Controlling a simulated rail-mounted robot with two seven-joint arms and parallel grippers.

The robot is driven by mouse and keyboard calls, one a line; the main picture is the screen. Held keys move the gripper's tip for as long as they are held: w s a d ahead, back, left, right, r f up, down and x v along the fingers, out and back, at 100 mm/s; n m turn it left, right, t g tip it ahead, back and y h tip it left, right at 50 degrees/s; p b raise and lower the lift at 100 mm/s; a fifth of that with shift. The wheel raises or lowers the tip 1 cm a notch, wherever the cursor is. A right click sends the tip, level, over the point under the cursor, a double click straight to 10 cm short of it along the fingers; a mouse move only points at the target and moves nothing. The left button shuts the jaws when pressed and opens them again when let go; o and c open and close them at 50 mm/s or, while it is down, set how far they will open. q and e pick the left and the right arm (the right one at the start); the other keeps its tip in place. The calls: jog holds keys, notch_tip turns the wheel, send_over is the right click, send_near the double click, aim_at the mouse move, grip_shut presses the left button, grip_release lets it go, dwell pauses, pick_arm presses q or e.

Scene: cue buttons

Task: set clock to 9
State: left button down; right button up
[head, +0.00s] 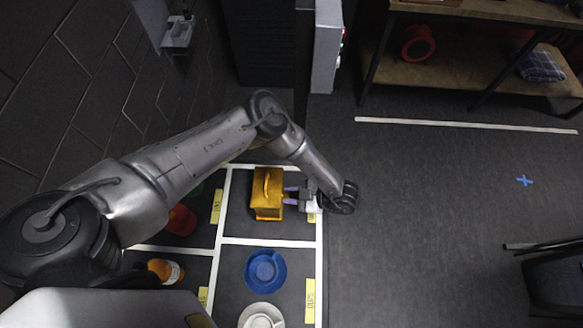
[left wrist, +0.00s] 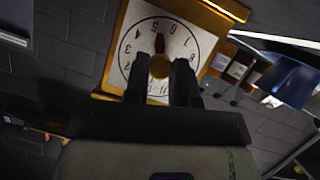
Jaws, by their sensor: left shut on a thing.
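The clock is a yellow-orange box with a handle (head: 268,207), standing in a taped square in the head view. In the left wrist view its white dial (left wrist: 190,48) shows upside-down numerals. A red hand (left wrist: 159,43) points to the top of the picture, seemingly between 5 and 6; the small digits are hard to read. My left gripper (head: 290,195) reaches the clock from the right. Its dark fingers (left wrist: 160,80) are shut on the red knob (left wrist: 160,66) at the dial's centre. The fingers hide part of the dial. My right gripper is not in view.
White tape (head: 270,242) divides the area into squares. Below the clock are a blue cup and saucer (head: 265,270) and a white saucer (head: 262,318). An orange bottle (head: 166,270) and a red item (head: 181,220) stand left. Open floor (head: 430,210) lies right.

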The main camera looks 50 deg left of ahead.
pick_arm(q)
jog(key=m+g+h+b, duration=0.1)
jog(key=m+b, duration=0.1)
jog(key=m+g+h+b, duration=0.1)
jog(key=m, duration=0.1)
jog(key=shift+w+a+f+h+b, duration=0.15)
jog(key=shift+w+a+h+b, duration=0.05)
jog(key=shift+h+b, duration=0.15)
jog(key=m+g+b, duration=0.1)
jog(key=m+g+h+b, duration=0.1)
jog(key=m, duration=0.1)
jog(key=shift+w+a+m+g, duration=0.1)
jog(key=shift+w+m+g, duration=0.05)
jog(key=shift+m+g, duration=0.2)
jog(key=m+g+b, duration=0.1)
jog(key=m+g+h+b, duration=0.1)
jog(key=m, duration=0.1)
jog(key=shift+w+f+b, duration=0.1)
jog(key=shift+f+b, duration=0.1)
jog(key=shift+b, duration=0.15)
jog(key=shift+a+f+m+g+b, duration=0.1)
jog(key=shift+m+g+b, duration=0.55)
jog(key=shift+m+b, duration=0.45)
jog(key=shift+m+g+b, duration=0.3)
jog(key=shift+m+b, duration=0.2)
jog(key=shift+m, duration=0.15)
jog(key=c, duration=0.9)
grip_release()
jog(key=shift+c, duration=0.2)
